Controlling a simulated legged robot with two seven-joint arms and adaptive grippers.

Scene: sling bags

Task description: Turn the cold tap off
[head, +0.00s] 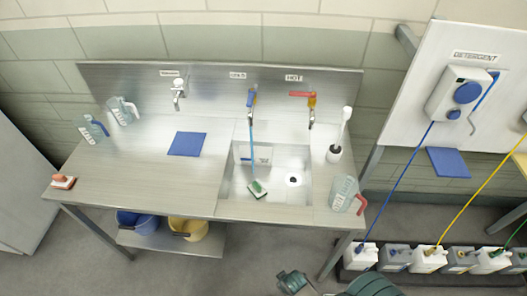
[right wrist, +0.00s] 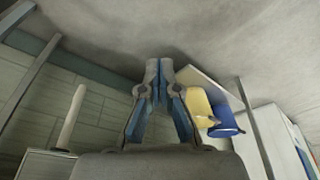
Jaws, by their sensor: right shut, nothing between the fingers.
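The cold tap (head: 252,99) is on the steel back panel above the sink, under a small label. Its blue handle stands roughly in line with the spout, and a thin blue stream (head: 252,150) runs from the spout into the sink (head: 283,194). The hot tap (head: 308,99) is to its right, with a red handle turned left. My right gripper (right wrist: 158,78) is shut and empty in the right wrist view, away from the taps. Parts of my right arm show at the bottom edge of the head view. My left gripper is not in view.
A green-white sponge (head: 257,189) lies in the sink. A brush in a holder (head: 334,153) and a jug (head: 344,192) stand to the right. A third tap (head: 179,90), blue cloth (head: 187,144) and jugs are left. Buckets (head: 189,229) sit below on the shelf.

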